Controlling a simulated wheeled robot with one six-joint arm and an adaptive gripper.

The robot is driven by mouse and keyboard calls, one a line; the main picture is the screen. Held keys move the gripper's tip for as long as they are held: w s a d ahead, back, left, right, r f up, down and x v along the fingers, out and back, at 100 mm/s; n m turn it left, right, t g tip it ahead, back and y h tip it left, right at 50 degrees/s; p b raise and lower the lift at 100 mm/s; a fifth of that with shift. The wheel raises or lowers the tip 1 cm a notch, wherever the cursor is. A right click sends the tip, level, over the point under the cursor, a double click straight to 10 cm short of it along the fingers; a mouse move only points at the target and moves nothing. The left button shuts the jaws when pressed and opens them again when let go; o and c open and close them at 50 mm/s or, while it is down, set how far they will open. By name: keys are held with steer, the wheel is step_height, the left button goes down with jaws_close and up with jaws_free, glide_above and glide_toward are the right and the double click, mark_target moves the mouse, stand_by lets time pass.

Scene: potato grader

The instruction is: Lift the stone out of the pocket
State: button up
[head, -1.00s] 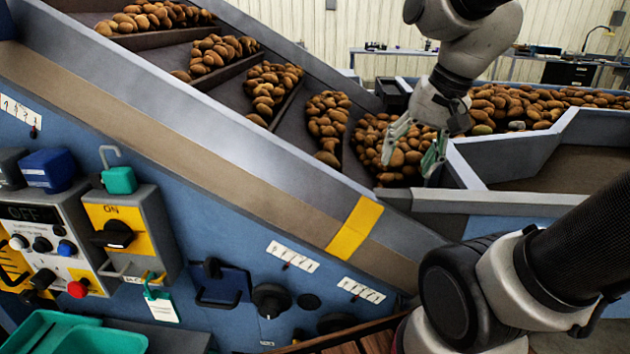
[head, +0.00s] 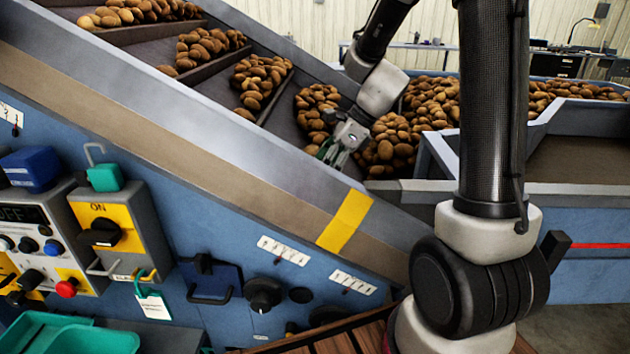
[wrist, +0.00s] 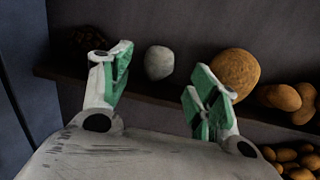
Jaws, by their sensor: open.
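In the wrist view, the stone (wrist: 159,62) is a small, pale grey, rounded lump on the dark belt beside a ledge. My gripper (wrist: 160,76) is open, with a green-padded finger on each side of the stone as seen from the wrist. The stone appears beyond the fingertips, and I see no contact. In the head view, my gripper (head: 338,145) is low over the lower part of the inclined conveyor, inside its near side wall. The stone cannot be made out in the head view, where the gripper and wall block that spot.
A large potato (wrist: 236,72) lies just right of the right finger. A dark, rough clod-like lump (wrist: 86,40) lies behind the left finger. A cross ledge (wrist: 150,94) and the conveyor's near side wall (head: 250,135) bound the area. A potato heap (head: 430,105) lies to the right.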

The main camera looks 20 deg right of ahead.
steer(key=x, duration=0.3)
steer(key=shift+a+f, duration=0.15)
steer(key=shift+f, duration=0.15)
steer(key=shift+c, duration=0.2)
steer(key=c, duration=1.1)
